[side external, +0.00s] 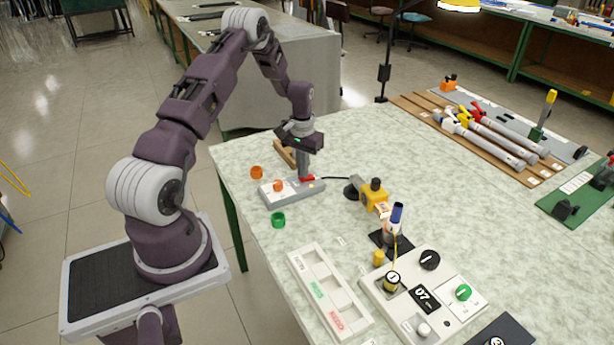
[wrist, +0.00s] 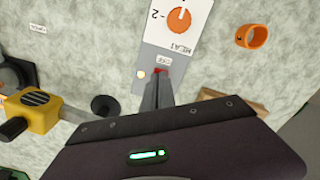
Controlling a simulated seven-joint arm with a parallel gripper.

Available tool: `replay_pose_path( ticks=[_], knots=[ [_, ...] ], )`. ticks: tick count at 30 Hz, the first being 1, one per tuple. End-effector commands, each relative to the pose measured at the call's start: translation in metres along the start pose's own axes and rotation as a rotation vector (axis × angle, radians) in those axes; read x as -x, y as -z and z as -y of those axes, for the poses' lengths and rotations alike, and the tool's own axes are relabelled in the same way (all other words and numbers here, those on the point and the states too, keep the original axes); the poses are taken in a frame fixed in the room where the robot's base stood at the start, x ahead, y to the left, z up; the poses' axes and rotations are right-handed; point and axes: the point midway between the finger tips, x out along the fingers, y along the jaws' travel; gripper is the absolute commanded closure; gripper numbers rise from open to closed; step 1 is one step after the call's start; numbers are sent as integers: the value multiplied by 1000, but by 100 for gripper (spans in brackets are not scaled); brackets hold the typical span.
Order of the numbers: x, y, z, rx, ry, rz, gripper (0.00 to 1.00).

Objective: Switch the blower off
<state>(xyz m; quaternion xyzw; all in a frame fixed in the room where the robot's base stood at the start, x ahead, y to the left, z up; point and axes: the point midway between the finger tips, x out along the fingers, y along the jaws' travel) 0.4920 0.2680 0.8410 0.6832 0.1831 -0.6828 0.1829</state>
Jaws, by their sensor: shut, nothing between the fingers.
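A grey control box (side external: 285,192) with an orange knob (side external: 278,186) lies near the table's far left edge. In the wrist view its panel (wrist: 160,45) shows the orange knob (wrist: 180,20), a small "OFF" label and a pale, lit-looking lamp (wrist: 142,74). A red switch (wrist: 160,71) is at that end, partly hidden by my fingers. My gripper (side external: 305,177) points down there, shut and empty. Its fingertips (wrist: 158,78) are at the switch; contact cannot be told. A yellow and black device (side external: 375,197) stands to the right, with a black cable between it and the box.
An orange ring (side external: 257,172) and a green ring (side external: 278,219) lie beside the box. A wooden block (side external: 285,152) is behind it. A white labelled tray (side external: 328,292) and a control panel with knobs (side external: 420,300) are nearer. Grey rods (side external: 500,145) lie at the right. Bare table lies between.

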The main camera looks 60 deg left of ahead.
Motion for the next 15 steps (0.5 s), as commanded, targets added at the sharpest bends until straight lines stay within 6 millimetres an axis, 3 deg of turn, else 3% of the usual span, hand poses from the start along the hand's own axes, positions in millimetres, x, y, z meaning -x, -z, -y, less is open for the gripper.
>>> replay_pose_path(
  ticks=[15],
  knots=[
    [-8,0,0,0,0,1,100]
  ],
)
